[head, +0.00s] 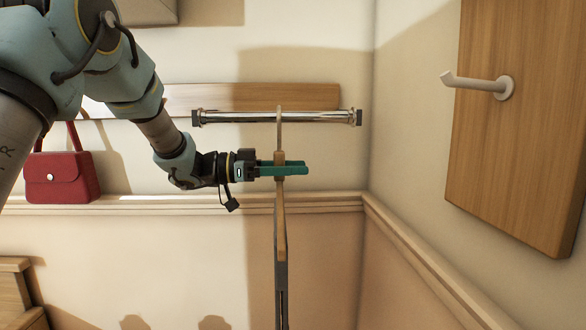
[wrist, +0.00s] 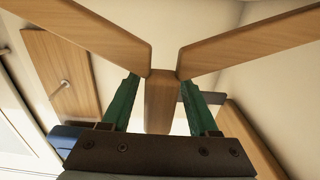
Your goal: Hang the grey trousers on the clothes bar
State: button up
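The wooden hanger (head: 280,215) is upright, seen nearly edge-on in the head view, with the grey trousers (head: 281,300) hanging below it. Its hook (head: 279,126) overlaps the shiny clothes bar (head: 320,118) and its top rises just above the bar; I cannot tell for sure whether it rests there. My gripper (head: 290,168) is below the bar, its green fingers on either side of the hanger's neck. In the wrist view the neck (wrist: 161,103) stands between the fingers (wrist: 160,80), with visible gaps on both sides. The trousers' lower part is out of the head view.
A red handbag (head: 62,178) hangs to the left, behind my arm. A wooden panel with a white peg (head: 480,84) is on the right wall. A ledge (head: 330,202) runs along the wall behind the hanger. The space right of the hanger is clear up to the corner.

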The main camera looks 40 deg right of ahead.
jog(key=shift+o, duration=0.5)
jog(key=shift+w, duration=0.1)
